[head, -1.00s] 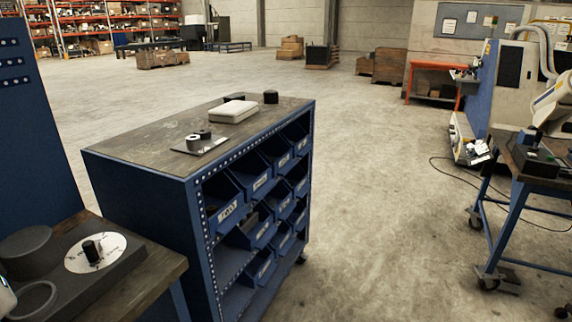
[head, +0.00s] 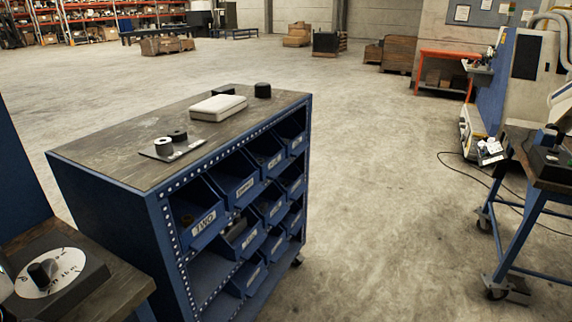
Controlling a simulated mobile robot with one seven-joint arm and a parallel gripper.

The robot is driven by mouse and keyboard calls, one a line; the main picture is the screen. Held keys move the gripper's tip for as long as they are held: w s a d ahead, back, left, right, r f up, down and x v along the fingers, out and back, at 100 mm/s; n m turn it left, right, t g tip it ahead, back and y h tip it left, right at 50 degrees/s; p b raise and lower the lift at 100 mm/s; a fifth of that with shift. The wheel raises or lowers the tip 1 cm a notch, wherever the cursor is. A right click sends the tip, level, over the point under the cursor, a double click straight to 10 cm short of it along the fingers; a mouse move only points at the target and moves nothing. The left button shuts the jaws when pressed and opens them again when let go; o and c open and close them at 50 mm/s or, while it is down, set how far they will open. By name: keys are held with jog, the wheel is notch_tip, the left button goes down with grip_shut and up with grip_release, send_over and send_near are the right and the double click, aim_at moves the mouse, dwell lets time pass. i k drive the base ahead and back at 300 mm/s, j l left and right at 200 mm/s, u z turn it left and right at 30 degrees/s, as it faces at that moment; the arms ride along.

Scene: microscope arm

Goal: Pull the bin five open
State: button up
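A blue bin cabinet (head: 105,200) with a worn wooden top stands left of centre in the head view. Its open front faces right and holds several blue bins in rows, each with a white label. The nearest upper bin (head: 205,222) reads "TWO". The other labels, such as on the bin below and right of it (head: 243,238), are too small to read, so I cannot tell which is bin five. Some bins hold dark parts. The lower left part of the cabinet shows an empty shelf space (head: 208,272). My gripper is not in view.
A white case (head: 218,107), a black cylinder (head: 263,90) and small round parts on a plate (head: 170,145) lie on the cabinet top. A bench (head: 125,290) with a dial stands front left. A wheeled blue table (head: 540,180) stands right. Floor between is clear.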

aim_at(266, 145)
jog(key=i+l+u, duration=0.1)
jog(key=i+l, duration=0.5)
jog(key=i+l+u, duration=0.1)
jog(key=i+l, duration=0.45)
jog(key=i+l+u, duration=0.15)
jog(key=i+l, duration=0.4)
jog(key=l, duration=0.25)
